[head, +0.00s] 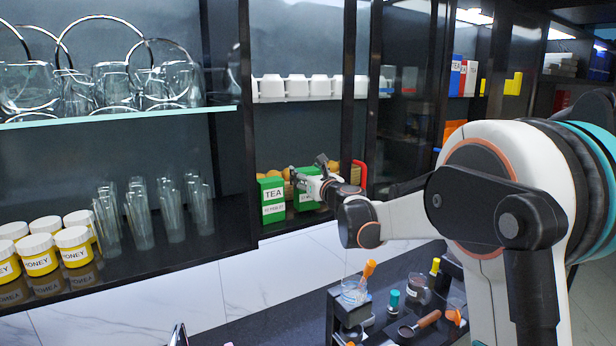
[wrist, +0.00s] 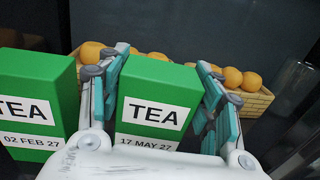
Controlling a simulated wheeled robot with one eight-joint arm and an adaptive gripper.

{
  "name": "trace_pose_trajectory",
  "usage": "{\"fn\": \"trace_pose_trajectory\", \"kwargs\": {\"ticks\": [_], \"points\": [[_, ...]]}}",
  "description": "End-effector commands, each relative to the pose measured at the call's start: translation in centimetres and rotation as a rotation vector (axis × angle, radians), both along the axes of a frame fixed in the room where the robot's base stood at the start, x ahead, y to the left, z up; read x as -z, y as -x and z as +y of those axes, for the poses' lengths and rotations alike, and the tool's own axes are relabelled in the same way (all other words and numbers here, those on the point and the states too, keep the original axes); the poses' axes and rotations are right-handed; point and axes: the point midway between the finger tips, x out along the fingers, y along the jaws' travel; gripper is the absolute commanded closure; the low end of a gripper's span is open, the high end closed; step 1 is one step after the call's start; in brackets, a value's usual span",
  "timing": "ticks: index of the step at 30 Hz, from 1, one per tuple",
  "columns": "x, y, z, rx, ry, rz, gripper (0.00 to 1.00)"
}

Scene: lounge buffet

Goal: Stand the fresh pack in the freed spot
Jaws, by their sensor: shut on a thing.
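A green tea pack (wrist: 160,93) labelled 17 MAY 27 is between the two fingers of my gripper (wrist: 162,82), which is shut on it. In the head view my gripper (head: 318,178) reaches into the shelf bay and partly hides this pack (head: 305,200). It looks upright; whether its base touches the shelf I cannot tell. Another green tea pack (head: 272,201) stands just left of it, and in the wrist view this pack (wrist: 38,105) is labelled 02 FEB 27. A narrow gap shows between the two packs.
A wooden crate (wrist: 256,101) of round orange-brown items is behind the packs. A dark upright (head: 358,100) crosses in front of the bay's right part. White cups (head: 295,86) stand on the shelf above. Honey jars (head: 40,255) and glasses are at left. A cart (head: 335,300) with bar tools is below.

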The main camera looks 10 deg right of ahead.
Motion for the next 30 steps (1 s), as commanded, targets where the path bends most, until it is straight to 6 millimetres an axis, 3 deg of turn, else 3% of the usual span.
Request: {"fn": "trace_pose_trajectory", "kwargs": {"ticks": [28,29,30], "points": [[1.2,0.0,0.0,0.000,0.000,0.000,0.67],[1.2,0.0,0.0,0.000,0.000,0.000,0.36],[1.2,0.0,0.0,0.000,0.000,0.000,0.27]]}}
